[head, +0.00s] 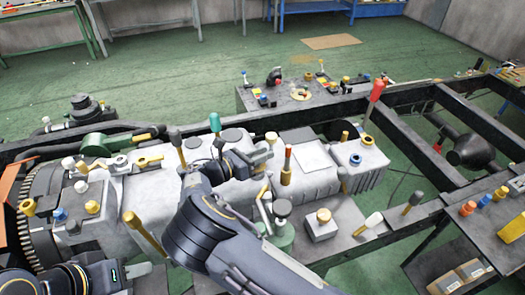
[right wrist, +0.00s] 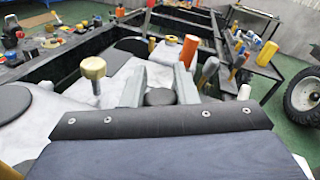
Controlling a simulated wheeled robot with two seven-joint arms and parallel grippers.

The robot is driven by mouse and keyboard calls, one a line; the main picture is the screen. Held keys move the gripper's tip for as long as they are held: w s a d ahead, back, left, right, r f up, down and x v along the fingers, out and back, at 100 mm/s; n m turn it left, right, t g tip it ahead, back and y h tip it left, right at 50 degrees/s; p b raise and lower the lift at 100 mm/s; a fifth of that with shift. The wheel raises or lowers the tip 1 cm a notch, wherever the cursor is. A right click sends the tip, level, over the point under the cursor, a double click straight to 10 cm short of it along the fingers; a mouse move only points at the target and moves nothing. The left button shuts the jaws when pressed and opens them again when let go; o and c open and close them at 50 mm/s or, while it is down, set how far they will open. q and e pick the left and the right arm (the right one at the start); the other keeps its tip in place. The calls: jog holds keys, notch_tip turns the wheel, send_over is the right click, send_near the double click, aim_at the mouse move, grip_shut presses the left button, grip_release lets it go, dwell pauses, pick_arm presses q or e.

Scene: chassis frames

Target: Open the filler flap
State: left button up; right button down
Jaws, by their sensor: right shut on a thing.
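A dark round lid (right wrist: 160,97), which looks like the filler flap, lies between the two pale fingers of my right gripper (right wrist: 160,87) in the right wrist view. The fingers stand apart on either side of it; their exact contact is hard to see. In the head view my right gripper (head: 262,154) is over the middle of the pale engine block (head: 310,185), and my own wrist hides much of what it holds. I cannot tell how far the lid is tilted. My left arm shows at the lower left of the head view; its fingers (head: 137,271) are partly cut off and unclear.
A brass-headed bolt (right wrist: 93,70) stands left of my right fingers. Black chassis rails (head: 420,150) run behind.

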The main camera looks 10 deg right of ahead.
jog(key=shift+w+a+r+n+g+p, duration=0.1)
jog(key=shift+w+r+n+g+p, duration=0.3)
jog(key=shift+n+p, duration=0.45)
pick_arm(q)
jog(key=shift+r+p, duration=0.35)
jog(key=shift+r, duration=1.2)
pick_arm(e)
jog(key=shift+w+a+f+n+y, duration=0.1)
jog(key=shift+w+f+n+y, duration=0.15)
jog(key=shift+w+n, duration=0.45)
jog(key=shift+s, duration=0.2)
jog(key=c, duration=1.1)
grip_release()
jog(key=shift+c, duration=0.2)
jog(key=shift+a, duration=0.1)
jog(key=b+v, duration=0.1)
jog(key=v, duration=0.5)
jog(key=shift+a+b, duration=0.15)
jog(key=shift+b, duration=0.25)
pick_arm(q)
jog(key=shift+f, duration=1)
pick_arm(e)
jog(key=shift+s+a+r, duration=0.25)
jog(key=shift+s+a, duration=0.05)
jog(key=shift+a, duration=0.3)
